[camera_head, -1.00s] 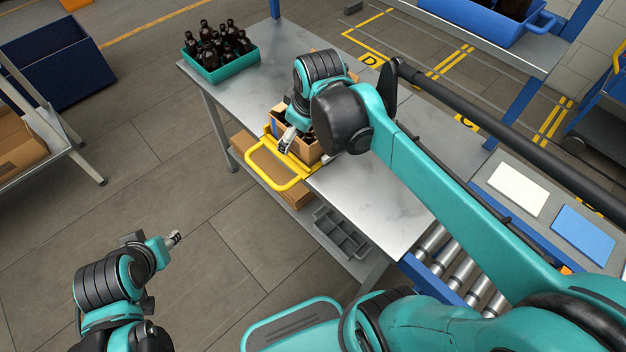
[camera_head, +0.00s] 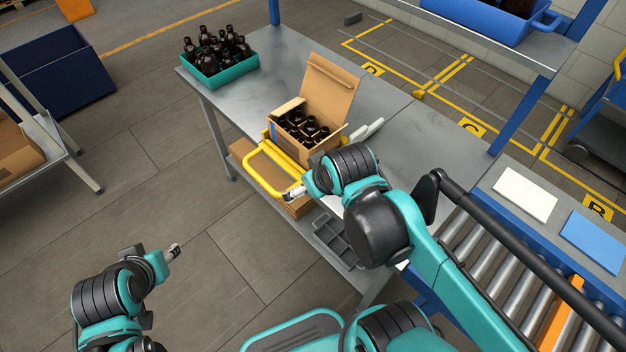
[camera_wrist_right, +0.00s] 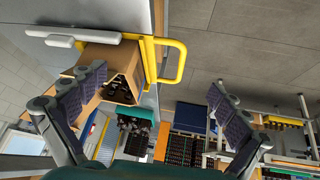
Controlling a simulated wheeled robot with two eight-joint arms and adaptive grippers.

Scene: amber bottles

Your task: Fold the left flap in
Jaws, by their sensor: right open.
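An open cardboard box (camera_head: 284,152) holds several amber bottles (camera_head: 306,126) on the grey table. A large flap (camera_head: 330,86) stands up at its far side. A small flap (camera_head: 287,107) shows at its left edge, tilted inward or upright; I cannot tell which. My right gripper (camera_head: 293,193) is open and empty, in front of the box by the yellow frame (camera_head: 281,183). In the right wrist view its fingers (camera_wrist_right: 158,85) are spread wide, with the box (camera_wrist_right: 122,92) beyond them. My left gripper (camera_head: 175,249) hangs over the floor, far from the box; its jaws are too small to read.
A teal crate of bottles (camera_head: 228,73) stands at the table's far left. A white bar-shaped item (camera_head: 367,130) lies right of the box. A grey divided tray (camera_head: 338,240) sits below the table edge. A roller conveyor (camera_head: 500,245) is at right.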

